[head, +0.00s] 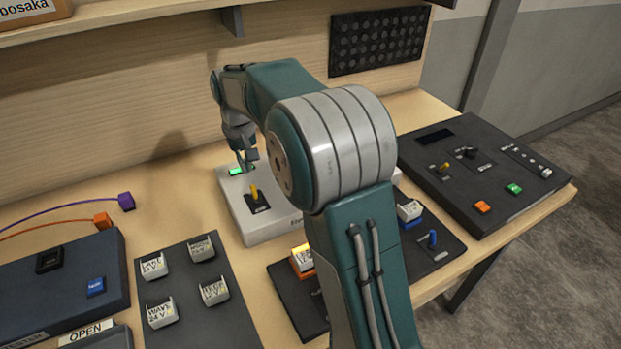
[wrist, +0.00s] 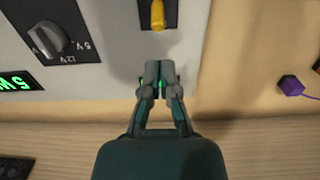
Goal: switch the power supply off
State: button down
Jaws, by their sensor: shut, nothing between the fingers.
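The power supply (head: 275,225) is a white box near the back middle of the bench in the head view. Its top also shows in the wrist view (wrist: 115,80). A yellow toggle lever (head: 254,192) stands on a black plate on its left part; in the wrist view the lever (wrist: 158,16) is at the top edge. A green light (head: 236,171) glows behind the lever. My gripper (wrist: 159,72) is shut and empty, low over the green light, on the back side of the lever and apart from it. The fingers partly hide the light.
A grey knob (wrist: 47,39) marked 5V and 12V and a green display (wrist: 18,82) are on the box. A dark panel with labelled white switches (head: 205,310) lies at front left, and a dark console (head: 480,175) at right. A purple plug (head: 126,201) lies left.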

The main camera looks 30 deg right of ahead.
aim_at(252, 186)
jog(key=shift+f, duration=1.5)
jog(key=shift+s, duration=1.45)
jog(key=shift+w+r, duration=0.2)
jog(key=shift+r, duration=1.55)
jog(key=shift+w+r, duration=0.2)
jog(key=shift+r, duration=1.6)
